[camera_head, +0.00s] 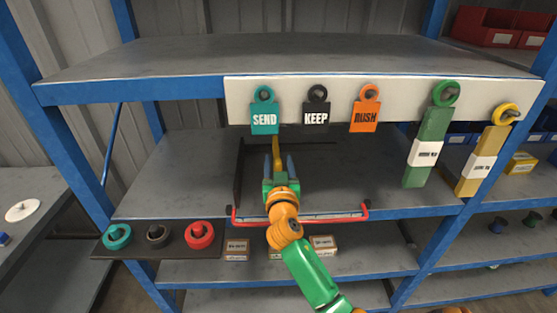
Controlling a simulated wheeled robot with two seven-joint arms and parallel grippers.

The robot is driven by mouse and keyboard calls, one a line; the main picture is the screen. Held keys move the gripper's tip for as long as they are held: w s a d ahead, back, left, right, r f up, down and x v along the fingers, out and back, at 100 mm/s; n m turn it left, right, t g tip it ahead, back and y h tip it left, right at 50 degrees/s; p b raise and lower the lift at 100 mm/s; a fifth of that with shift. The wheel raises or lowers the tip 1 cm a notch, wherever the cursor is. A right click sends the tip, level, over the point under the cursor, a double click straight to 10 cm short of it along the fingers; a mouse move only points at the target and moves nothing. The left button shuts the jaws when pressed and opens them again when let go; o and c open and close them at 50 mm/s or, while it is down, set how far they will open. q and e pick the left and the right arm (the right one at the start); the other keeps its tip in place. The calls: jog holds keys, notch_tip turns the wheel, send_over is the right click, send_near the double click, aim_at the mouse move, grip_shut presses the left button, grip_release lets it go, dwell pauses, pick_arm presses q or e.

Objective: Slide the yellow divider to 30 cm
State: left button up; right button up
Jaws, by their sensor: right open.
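The yellow divider (275,148) shows as a narrow upright yellow strip on the middle shelf, just beyond my right gripper. My right gripper (278,163) is open, with its two grey fingers apart and the yellow strip seen between them; I cannot tell whether they touch it. My green and orange arm hides the divider's lower part. A rail with red ends (347,217) and a pale, scale-like strip runs along the shelf's front edge; its marks are too small to read. My left gripper is not in view.
Teal SEND (265,117), black KEEP (316,116) and orange RUSH (365,115) tags hang from a white board above. Long green (430,130) and yellow (492,145) tags hang at right. A dark panel (238,172) stands left of the gripper. A ring tray is at lower left.

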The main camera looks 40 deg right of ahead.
jog(key=shift+w+d+f, duration=0.15)
jog(key=shift+w+d, duration=0.05)
jog(key=shift+w, duration=0.1)
jog(key=shift+s+a, duration=0.1)
jog(key=c, duration=0.4)
grip_shut()
dwell(0.7)
